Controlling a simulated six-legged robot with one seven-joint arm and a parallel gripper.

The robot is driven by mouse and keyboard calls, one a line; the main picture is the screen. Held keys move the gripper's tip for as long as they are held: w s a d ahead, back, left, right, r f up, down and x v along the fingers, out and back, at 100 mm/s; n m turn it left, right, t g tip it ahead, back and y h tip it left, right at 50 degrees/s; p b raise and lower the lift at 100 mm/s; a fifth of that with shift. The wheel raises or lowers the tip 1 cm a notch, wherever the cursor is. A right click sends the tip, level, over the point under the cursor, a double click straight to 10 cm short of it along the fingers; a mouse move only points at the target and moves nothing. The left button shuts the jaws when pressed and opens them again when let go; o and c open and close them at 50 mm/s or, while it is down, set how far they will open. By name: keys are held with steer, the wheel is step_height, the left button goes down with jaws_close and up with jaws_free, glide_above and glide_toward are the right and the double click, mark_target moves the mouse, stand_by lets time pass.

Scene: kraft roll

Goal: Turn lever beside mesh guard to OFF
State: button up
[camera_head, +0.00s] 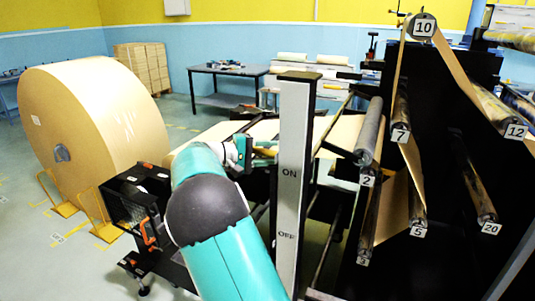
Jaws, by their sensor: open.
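A black box with a mesh guard (126,208) stands left of my teal arm. An orange lever (149,233) sits beside the mesh, at its right side. A grey upright post (291,180) in front of the machine carries the words ON, higher up, and OFF, lower down. My gripper (264,149) is small in view beyond my arm's black joint, just left of the post. It is open, with nothing seen held in it. It is well apart from the orange lever. The post may hide part of the fingertips.
A large kraft paper roll (95,125) stands at left, with yellow floor stands (62,195) by it. A black machine frame with numbered rollers (370,130) fills the right. A dark table (227,71) and stacked cartons (140,66) stand at the back.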

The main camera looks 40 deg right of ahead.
jaws_close()
steer(key=shift+f, duration=0.1)
steer(key=shift+f+n+g+h, duration=0.3)
steer(key=shift+f+n+h, duration=0.3)
steer(key=shift+f, duration=0.3)
steer(key=s+d+f+n+t+h, duration=0.2)
steer(key=s+d+f+n+h, duration=0.1)
steer(key=s+f+n+h, duration=0.2)
steer(key=shift+f+n+t+h, duration=0.3)
steer(key=shift+f+n+h, duration=0.9)
steer(key=shift+f+n, duration=0.95)
steer(key=shift+s+r+n, duration=0.1)
steer(key=shift+r+n, duration=0.15)
jaws_free()
